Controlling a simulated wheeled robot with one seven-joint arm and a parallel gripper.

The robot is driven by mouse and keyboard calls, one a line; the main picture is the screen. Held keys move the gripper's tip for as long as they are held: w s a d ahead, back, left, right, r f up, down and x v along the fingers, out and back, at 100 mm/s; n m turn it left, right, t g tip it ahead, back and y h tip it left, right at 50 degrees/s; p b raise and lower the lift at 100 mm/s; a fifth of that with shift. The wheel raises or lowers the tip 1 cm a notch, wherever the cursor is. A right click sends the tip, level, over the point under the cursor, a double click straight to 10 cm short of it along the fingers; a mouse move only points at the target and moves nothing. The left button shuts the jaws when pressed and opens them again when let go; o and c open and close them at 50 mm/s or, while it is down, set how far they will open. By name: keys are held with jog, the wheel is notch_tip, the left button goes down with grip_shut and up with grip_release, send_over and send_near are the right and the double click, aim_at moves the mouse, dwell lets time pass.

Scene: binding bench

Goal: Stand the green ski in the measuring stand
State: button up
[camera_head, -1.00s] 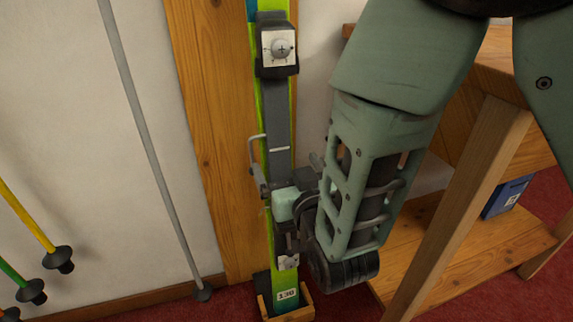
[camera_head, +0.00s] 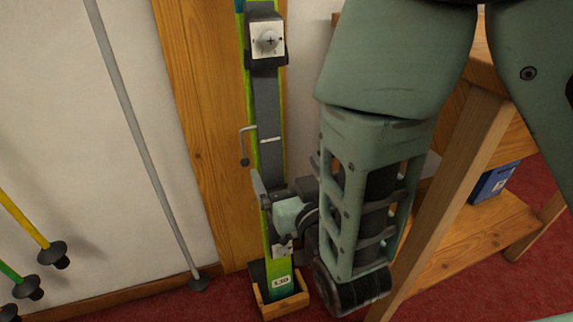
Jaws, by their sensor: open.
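The green ski (camera_head: 282,265) stands upright, with its tail inside the wooden box of the measuring stand (camera_head: 270,310) on the floor. It carries a black binding (camera_head: 268,38) with a white plate, and a label reading 130 near its foot. The ski's top is out of the picture. The stand's tall wooden board (camera_head: 190,100) rises behind the ski against the wall. My gripper (camera_head: 262,190) is open beside the ski's lower half, its dark fingers around or close to the ski's edges. Whether they touch it is hidden.
A wooden bench (camera_head: 455,190) with a lower shelf and a blue box (camera_head: 494,184) stands to the right. A grey pole (camera_head: 145,150) leans on the wall at left. Yellow (camera_head: 25,218) and green (camera_head: 10,272) poles are at far left. Red carpet covers the floor.

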jog(key=shift+s+d, duration=0.1)
jog(key=shift+s, duration=0.15)
jog(key=shift+s+r+p, duration=0.2)
jog(key=shift+s+p, duration=0.05)
jog(key=shift+p, duration=0.85)
jog(key=s+p, duration=0.1)
jog(key=p, duration=0.2)
jog(key=shift+d, duration=0.2)
jog(key=p+v, duration=0.4)
jog(key=p, duration=0.1)
jog(key=shift+s+d+f, duration=0.1)
jog(key=shift+s+f, duration=0.05)
jog(key=shift+s, duration=0.25)
jog(key=shift+w, duration=0.1)
